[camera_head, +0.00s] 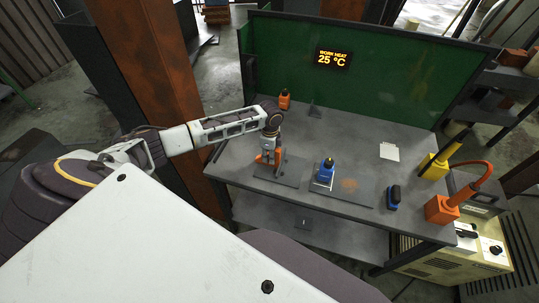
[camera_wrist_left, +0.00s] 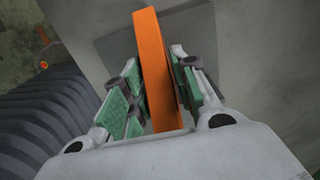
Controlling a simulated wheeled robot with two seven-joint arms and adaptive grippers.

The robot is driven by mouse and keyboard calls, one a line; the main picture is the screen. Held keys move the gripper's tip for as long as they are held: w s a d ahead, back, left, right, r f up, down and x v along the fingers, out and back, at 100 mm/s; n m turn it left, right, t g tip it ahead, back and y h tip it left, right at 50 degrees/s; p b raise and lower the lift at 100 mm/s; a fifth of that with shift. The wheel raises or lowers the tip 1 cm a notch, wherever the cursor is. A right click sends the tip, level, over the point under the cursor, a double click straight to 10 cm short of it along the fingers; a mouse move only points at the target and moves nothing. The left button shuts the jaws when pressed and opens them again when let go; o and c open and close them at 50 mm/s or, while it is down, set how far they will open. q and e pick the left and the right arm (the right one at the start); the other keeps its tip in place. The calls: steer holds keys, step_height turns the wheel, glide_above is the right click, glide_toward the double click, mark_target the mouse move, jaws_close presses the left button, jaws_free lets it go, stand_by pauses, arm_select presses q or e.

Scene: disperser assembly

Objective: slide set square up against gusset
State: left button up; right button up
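An orange piece, which I take to be the set square (camera_head: 267,158), stands on a flat dark plate at the left of the workbench. In the left wrist view it is a tall orange bar (camera_wrist_left: 152,60) between green-padded fingers. My left gripper (camera_head: 270,146) is over it, with its fingers close against both sides, and appears shut on it. A thin dark upright piece beside it, perhaps the gusset (camera_head: 281,156), shows in the head view; I cannot tell whether they touch. My right gripper is not in view.
The plate (camera_head: 289,174) lies on the bench. An orange item (camera_head: 285,99) and a small dark triangular piece (camera_head: 315,110) stand behind. A blue-black item (camera_head: 393,196) is further right.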

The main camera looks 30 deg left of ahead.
arm_select(q)
steer(key=shift+o, duration=1.3)
step_height(320, 180, up, 12)
stand_by(0.4)
